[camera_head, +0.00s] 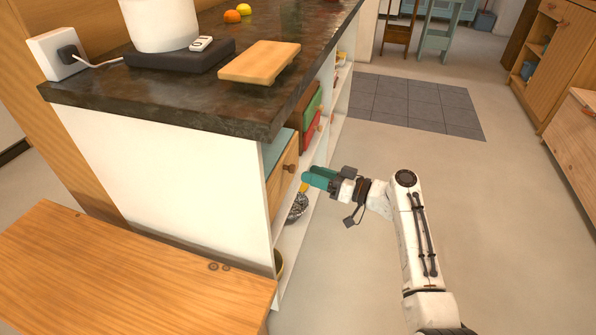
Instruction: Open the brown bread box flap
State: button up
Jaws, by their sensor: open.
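A brown wooden box front (282,181), which looks like the bread box flap, sits in the upper part of the shelf under the counter. It appears shut and upright. A small dark brown pull (290,168) sticks out from it. My gripper (307,178) has teal fingers and points left toward the flap, just right of the pull. A gap seems to show between fingers and pull, but I cannot tell its depth. The fingers overlap in this view and hold nothing visible.
The dark countertop (200,95) overhangs the shelf and carries a cutting board (260,62) near its edge. Red and green items (311,122) stand farther along the shelf. A patterned bowl (298,207) sits below. A wooden bench (120,270) is at lower left. Floor to the right is clear.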

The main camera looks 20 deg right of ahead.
jog(key=shift+b+x, duration=0.4)
jog(key=shift+x, duration=2.2)
jog(key=shift+c, duration=0.3)
grip_shut()
